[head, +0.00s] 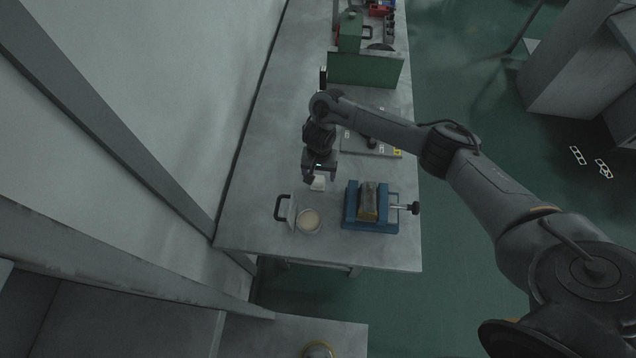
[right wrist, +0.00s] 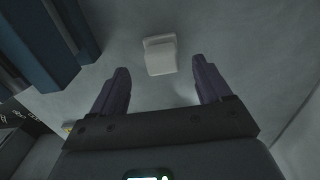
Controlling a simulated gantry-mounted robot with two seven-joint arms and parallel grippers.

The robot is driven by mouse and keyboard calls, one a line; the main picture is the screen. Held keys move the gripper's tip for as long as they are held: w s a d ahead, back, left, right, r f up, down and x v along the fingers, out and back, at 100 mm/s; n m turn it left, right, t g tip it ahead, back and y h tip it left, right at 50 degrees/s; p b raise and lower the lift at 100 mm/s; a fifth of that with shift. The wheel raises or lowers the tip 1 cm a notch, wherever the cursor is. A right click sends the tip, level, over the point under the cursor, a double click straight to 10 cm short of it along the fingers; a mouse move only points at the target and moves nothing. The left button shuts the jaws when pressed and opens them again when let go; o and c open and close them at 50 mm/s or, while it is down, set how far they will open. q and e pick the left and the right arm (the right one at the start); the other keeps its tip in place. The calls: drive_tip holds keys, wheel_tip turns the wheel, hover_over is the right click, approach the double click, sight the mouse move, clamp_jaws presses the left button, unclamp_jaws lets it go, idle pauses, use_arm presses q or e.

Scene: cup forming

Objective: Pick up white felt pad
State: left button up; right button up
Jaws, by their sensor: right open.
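The white felt pad (right wrist: 160,56) lies on the grey table top in the right wrist view, a small pale block just ahead of the fingertips and between their lines. In the head view the pad (head: 318,184) shows as a small white patch right below my right gripper (head: 319,177). My right gripper (right wrist: 160,78) is open, with two dark fingers apart and nothing between them. It is above the table and apart from the pad. My left gripper is not in view.
A blue vise (head: 351,212) stands right of the pad; its blue side also shows in the right wrist view (right wrist: 45,45). A round pale-topped dish (head: 309,221) and a black handle (head: 280,208) are at the front left. A green machine (head: 365,70) stands farther back.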

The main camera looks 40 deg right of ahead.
sight(318, 178)
drive_tip(key=shift+a+f+b, duration=0.15)
drive_tip(key=shift+f+b, duration=0.4)
drive_tip(key=shift+f, duration=1.7)
drive_tip(key=shift+c, duration=0.3)
drive_tip(key=c, duration=1.1)
wheel_tip(318, 178, up, 9)
drive_tip(key=p, duration=0.4)
drive_tip(key=shift+w, duration=0.1)
drive_tip(key=shift+r+p, duration=0.45)
drive_tip(key=shift+r, duration=0.05)
